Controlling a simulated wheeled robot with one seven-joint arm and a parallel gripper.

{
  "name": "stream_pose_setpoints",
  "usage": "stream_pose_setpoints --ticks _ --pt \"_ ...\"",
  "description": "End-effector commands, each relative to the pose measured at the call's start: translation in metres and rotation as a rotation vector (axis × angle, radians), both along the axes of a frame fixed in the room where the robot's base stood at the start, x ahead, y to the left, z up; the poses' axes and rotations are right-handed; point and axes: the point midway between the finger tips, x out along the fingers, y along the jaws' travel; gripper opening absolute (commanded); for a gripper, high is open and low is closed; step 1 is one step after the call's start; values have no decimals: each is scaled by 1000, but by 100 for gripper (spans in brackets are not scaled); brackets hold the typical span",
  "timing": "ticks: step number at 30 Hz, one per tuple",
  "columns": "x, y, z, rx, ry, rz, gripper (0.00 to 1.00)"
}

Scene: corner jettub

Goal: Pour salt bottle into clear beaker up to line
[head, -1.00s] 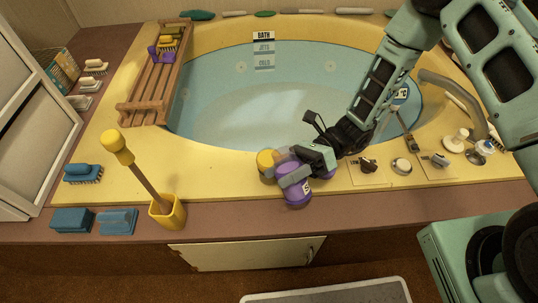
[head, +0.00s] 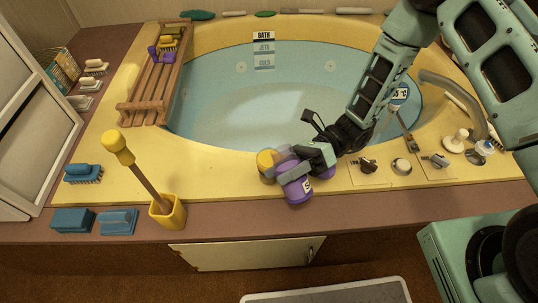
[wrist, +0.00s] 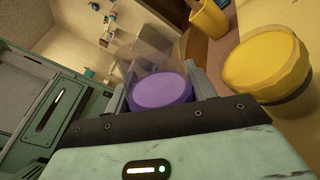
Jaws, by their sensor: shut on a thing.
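In the wrist view a clear-walled vessel with a purple disc (wrist: 162,92) sits between my fingers (wrist: 160,85). A yellow-topped round container (head: 266,160) stands just left of the bottle; it also shows at the right in the wrist view (wrist: 268,68). I cannot make out a separate clear beaker or its line; the bottle and gripper crowd that spot.
A yellow holder (head: 168,212) with a long-handled tool stands to the left on the ledge. Blue brushes and sponges (head: 82,174) lie further left. Knobs (head: 401,166) line the ledge at right. The water-filled tub (head: 270,105) lies behind. The ledge between holder and bottle is clear.

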Motion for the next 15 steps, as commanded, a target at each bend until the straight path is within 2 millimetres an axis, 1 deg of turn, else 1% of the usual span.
stream_pose_setpoints --ticks 15 --pt "1 1 3 -24 45 0 23"
